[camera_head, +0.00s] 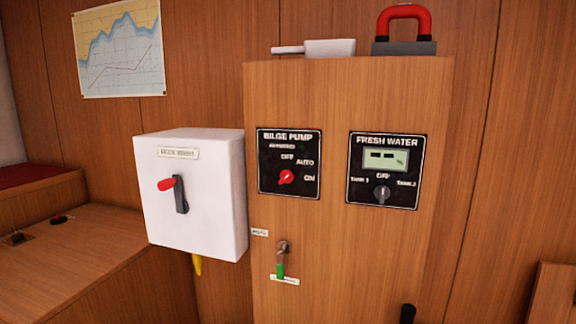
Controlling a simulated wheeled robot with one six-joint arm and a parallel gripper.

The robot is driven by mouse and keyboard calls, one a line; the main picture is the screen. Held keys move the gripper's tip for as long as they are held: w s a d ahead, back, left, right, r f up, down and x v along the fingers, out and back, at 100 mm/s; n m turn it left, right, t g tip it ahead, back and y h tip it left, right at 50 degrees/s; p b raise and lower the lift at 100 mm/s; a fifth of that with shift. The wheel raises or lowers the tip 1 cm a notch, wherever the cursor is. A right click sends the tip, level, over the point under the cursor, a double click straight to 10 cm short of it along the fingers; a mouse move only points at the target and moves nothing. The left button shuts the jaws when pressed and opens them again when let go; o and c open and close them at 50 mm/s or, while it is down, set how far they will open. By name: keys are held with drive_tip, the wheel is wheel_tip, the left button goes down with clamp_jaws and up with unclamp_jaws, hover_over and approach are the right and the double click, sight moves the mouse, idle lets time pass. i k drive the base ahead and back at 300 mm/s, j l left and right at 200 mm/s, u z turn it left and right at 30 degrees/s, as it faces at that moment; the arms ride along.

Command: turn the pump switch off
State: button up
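The bilge pump panel (264,184) is a black square plate on the front of the wooden cabinet, left of its middle. Its switch is a small red rotary knob (287,177) low on the panel. The labels OFF, AUTO and ON run from above the knob around to its right. The knob looks tilted toward the upper right, but it is too small to tell for sure which label it points at. My gripper is not in view, and nothing covers the knob.
The fresh water panel (354,196), with a grey knob (381,194), sits to the right. A white box (215,210) with a red-tipped lever (172,185) juts out at left. Below is a green-tipped lever (281,260). A red-handled object (403,14) stands on the cabinet (340,260).

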sight(286, 175)
drive_tip(key=j, duration=0.7)
drive_tip(key=i+j, duration=0.15)
drive_tip(key=j, duration=0.55)
drive_tip(key=z, duration=0.05)
